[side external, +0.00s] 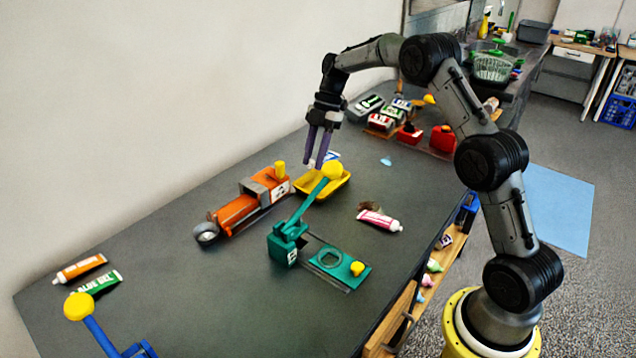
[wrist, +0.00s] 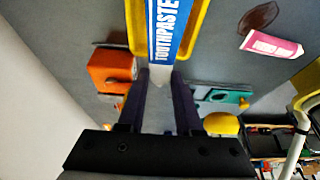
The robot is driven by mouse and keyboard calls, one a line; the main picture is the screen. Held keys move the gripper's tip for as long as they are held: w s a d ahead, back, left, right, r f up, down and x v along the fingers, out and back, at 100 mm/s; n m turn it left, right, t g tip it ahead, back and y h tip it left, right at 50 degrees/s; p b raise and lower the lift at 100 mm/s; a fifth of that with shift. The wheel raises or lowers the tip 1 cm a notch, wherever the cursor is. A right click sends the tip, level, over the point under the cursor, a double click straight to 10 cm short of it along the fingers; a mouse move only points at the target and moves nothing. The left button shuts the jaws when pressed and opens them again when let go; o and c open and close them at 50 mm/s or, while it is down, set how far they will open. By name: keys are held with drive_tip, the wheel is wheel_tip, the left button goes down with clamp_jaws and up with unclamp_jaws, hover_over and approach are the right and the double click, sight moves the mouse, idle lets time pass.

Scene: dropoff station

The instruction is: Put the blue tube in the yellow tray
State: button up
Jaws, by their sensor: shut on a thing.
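The blue tube (wrist: 163,30), lettered TOOTHPASTE, has its white end between my gripper's fingertips (wrist: 158,78) in the wrist view. My gripper (side external: 317,165) is shut on it, with purple fingers pointing down at the yellow tray. In the side view only a small part of the tube (side external: 331,156) shows beside the fingers. The yellow tray (side external: 336,187) lies on the dark table. Its yellow walls (wrist: 197,22) show on both sides of the tube in the wrist view. I cannot tell whether the tube touches the tray floor.
An orange machine (side external: 238,211) stands left of the tray. A green lever press (side external: 285,246) with a yellow knob (side external: 332,171) leans close to the tray's front. A pink and white tube (side external: 380,221) lies to the right. Orange (side external: 80,268) and green (side external: 97,284) tubes lie front left.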

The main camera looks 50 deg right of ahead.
wheel_tip(320, 180, down, 7)
drive_tip(key=shift+f, duration=0.2)
idle(0.4)
drive_tip(key=shift+f, duration=0.15)
drive_tip(key=o, duration=1)
